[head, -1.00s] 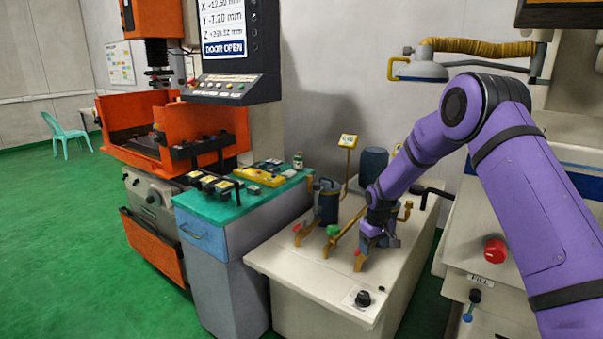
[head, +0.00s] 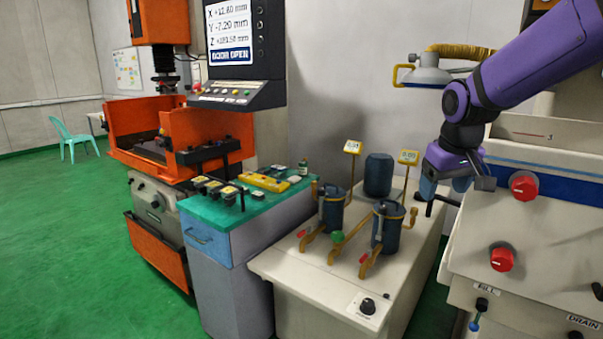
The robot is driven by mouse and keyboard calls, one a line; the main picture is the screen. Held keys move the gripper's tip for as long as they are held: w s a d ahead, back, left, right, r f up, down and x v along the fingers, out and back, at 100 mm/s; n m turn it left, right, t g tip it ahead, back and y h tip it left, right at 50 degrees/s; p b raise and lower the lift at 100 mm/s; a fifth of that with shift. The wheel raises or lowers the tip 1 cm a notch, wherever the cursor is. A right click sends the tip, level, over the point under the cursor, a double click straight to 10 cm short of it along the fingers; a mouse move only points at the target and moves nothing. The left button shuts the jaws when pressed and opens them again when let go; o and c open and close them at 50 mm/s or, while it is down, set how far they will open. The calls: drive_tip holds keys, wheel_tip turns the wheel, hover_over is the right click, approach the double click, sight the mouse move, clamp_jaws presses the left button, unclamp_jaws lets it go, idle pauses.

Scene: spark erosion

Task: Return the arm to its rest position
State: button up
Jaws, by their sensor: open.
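My purple arm reaches in from the upper right, bent, with its forearm sloping down to the left. My gripper (head: 458,188) hangs at the arm's end, to the right of the dark filter canisters and in front of the cream machine with red knobs. It is open, and nothing shows between its fingers. The fingers are small and dark at this distance. The gripper appears clear of the nearby valves and canisters.
A teal-topped cabinet (head: 215,212) and an orange machine (head: 200,125) stand left. Red knobs (head: 523,186) are close right. Green floor is free at left.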

drive_tip(key=s+d+r+m+t, duration=0.1)
drive_tip(key=s+r, duration=0.1)
drive_tip(key=s, duration=1.1)
drive_tip(key=s+r+m+t, duration=0.1)
drive_tip(key=s, duration=1.2)
drive_tip(key=shift+d+r, duration=0.4)
drive_tip(key=shift+w, duration=0.1)
